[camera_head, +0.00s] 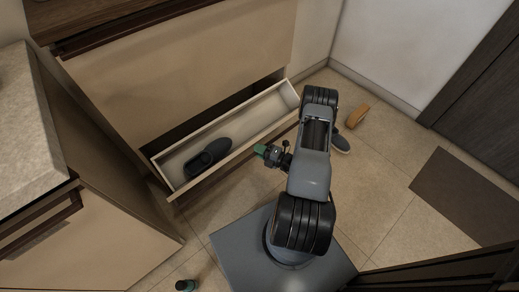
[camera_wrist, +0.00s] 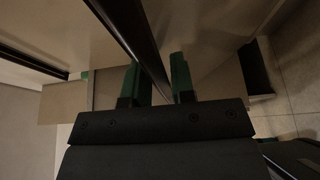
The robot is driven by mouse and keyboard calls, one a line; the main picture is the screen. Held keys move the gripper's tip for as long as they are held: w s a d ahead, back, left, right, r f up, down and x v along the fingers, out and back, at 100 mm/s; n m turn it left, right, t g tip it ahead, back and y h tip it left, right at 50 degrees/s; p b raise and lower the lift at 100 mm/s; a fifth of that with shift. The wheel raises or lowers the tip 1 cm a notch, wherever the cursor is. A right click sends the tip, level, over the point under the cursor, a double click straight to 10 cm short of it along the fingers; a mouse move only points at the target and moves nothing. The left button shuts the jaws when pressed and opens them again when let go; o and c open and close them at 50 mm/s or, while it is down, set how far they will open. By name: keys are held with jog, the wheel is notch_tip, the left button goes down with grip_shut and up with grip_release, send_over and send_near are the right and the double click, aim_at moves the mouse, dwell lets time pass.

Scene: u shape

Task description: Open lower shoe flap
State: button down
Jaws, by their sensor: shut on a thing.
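The lower shoe flap (camera_head: 222,165) is tilted outward from the cabinet. Its light inner tray is exposed, and a dark shoe (camera_head: 208,157) lies in its left part. My gripper (camera_head: 262,151), with green fingertips, is at the flap's front edge, right of its middle. In the wrist view, my gripper (camera_wrist: 156,80) has one green finger on each side of a dark bar (camera_wrist: 137,35) on the flap's edge and is shut on it. The exact contact is partly hidden by the fingers and the dim light.
The upper flap (camera_head: 185,65) is closed above. A dark shoe (camera_head: 341,144) and a tan object (camera_head: 357,116) lie on the floor right of my arm. A dark mat (camera_head: 468,195) lies at right. A stone-topped cabinet (camera_head: 30,125) stands at left.

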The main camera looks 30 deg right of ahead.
jog(key=c, duration=1.1)
grip_release()
jog(key=shift+d, duration=0.1)
jog(key=shift+p+v, duration=0.8)
jog(key=shift+v, duration=6.05)
jog(key=shift+c, duration=0.2)
